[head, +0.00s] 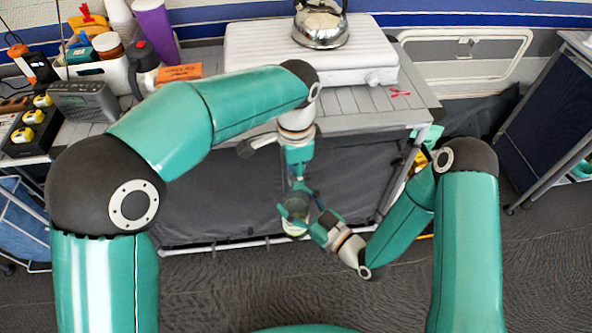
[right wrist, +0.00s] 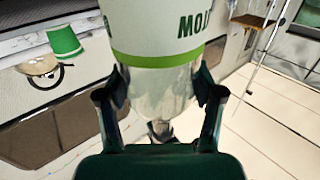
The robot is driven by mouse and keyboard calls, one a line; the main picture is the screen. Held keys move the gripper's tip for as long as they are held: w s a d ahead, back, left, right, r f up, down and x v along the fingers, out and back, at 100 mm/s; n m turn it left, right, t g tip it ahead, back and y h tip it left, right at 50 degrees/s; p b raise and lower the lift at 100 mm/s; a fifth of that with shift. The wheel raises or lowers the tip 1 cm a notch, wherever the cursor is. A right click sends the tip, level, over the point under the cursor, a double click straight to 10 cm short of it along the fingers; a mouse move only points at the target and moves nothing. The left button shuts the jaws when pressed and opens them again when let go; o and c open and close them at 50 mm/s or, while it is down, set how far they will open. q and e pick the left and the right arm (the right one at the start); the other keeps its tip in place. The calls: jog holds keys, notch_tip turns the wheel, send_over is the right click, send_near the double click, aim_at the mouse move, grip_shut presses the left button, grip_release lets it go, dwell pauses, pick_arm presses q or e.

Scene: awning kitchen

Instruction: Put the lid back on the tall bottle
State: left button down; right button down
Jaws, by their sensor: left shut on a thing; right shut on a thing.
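The tall bottle (head: 294,226) is small and partly covered by my grippers in the head view. In the right wrist view the bottle (right wrist: 158,35) has a white body with dark lettering, a green band and a clear section. My right gripper (right wrist: 160,100) is shut on it, one finger on each side of the clear section. In the head view my right gripper (head: 312,218) reaches it from the lower right. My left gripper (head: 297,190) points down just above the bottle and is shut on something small. I cannot make out the lid; the left fingers seem to cover it.
The grey counter (head: 420,96) stands behind my grippers, with a white case (head: 250,50), a kettle (head: 320,25) and a red item (head: 400,92) on it. Tools and containers crowd its left end. Open floor (head: 300,285) lies below my grippers.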

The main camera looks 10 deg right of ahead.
pick_arm(q)
jog(key=c, duration=0.9)
grip_release()
jog(key=shift+o, duration=0.2)
jog(key=shift+r, duration=2.3)
jog(key=shift+c, duration=0.4)
